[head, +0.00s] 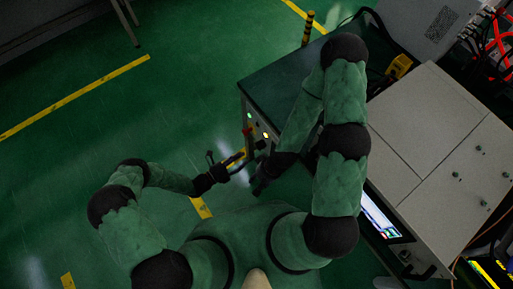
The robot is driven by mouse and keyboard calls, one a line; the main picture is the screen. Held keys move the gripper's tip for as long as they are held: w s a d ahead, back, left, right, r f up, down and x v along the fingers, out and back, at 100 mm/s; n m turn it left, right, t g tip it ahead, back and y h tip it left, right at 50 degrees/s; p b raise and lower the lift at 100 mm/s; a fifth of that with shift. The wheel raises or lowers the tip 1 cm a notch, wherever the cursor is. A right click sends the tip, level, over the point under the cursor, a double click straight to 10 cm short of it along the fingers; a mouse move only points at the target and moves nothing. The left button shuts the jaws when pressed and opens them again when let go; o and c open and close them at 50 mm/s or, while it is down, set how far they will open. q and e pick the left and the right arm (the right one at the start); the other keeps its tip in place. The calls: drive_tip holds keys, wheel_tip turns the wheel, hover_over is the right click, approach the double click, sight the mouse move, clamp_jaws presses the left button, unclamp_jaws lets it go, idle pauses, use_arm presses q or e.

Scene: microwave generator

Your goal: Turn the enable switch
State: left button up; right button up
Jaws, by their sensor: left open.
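The front panel (256,123) of a dark-topped cabinet carries small lit spots, one pale green (250,116) and one whitish-yellow (266,135), with a small red part (247,131) between them. Which part is the enable switch is too small and dark to tell. My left gripper (226,160) is open, its fingers pointing up and right toward the panel's lower end. It looks empty, and contact with the panel cannot be made out. My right gripper (257,183) hangs dark and low just right of the left one, below the panel; its fingers are unclear.
The cabinet's dark top (283,82) is partly hidden by my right arm. A large grey cabinet (425,115) and a lit screen (382,215) stand to the right. A yellow-black post (308,28) stands behind. The green floor (90,120) at left is open.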

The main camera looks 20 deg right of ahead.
sight(260, 145)
use_arm(q)
drive_tip(key=b+x, duration=0.1)
drive_tip(key=x, duration=0.7)
drive_tip(key=shift+d, duration=0.15)
clamp_jaws()
